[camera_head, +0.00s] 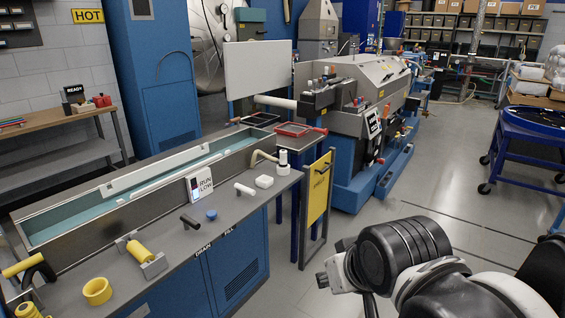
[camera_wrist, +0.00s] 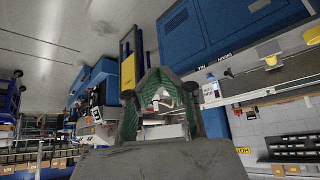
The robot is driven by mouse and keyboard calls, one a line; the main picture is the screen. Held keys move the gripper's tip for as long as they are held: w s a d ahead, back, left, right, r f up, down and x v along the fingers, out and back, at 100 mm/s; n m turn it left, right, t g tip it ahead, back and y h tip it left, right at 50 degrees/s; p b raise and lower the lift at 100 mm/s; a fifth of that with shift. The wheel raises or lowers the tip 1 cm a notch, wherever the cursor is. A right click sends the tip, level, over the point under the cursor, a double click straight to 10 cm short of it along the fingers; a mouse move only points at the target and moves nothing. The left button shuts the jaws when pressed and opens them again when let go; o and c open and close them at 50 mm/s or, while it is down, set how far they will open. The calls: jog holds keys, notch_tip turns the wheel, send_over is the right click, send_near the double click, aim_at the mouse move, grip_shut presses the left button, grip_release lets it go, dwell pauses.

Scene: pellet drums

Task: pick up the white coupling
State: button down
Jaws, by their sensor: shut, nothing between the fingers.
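Several small fittings lie on the grey worktop. A short white cylinder (camera_head: 244,189), which looks like the white coupling, lies on its side there in the head view, right of the display sign. A white block (camera_head: 264,181) and an upright white fitting (camera_head: 283,167) stand farther along. In the head view my arm is at lower right, over the floor and well apart from the worktop. I cannot make out the coupling in the wrist view.
Near the cylinder are a blue cap (camera_head: 211,214), a black fitting (camera_head: 191,221) and the display sign (camera_head: 199,186). A yellow roller (camera_head: 139,251) and yellow ring (camera_head: 97,290) are nearer. The trough wall (camera_head: 120,220) rises behind. A yellow panel (camera_head: 319,188) stands off the worktop's right end.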

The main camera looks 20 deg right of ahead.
dwell(0.4)
jog(key=c, duration=1.3)
grip_release()
jog(key=shift+o, duration=0.2)
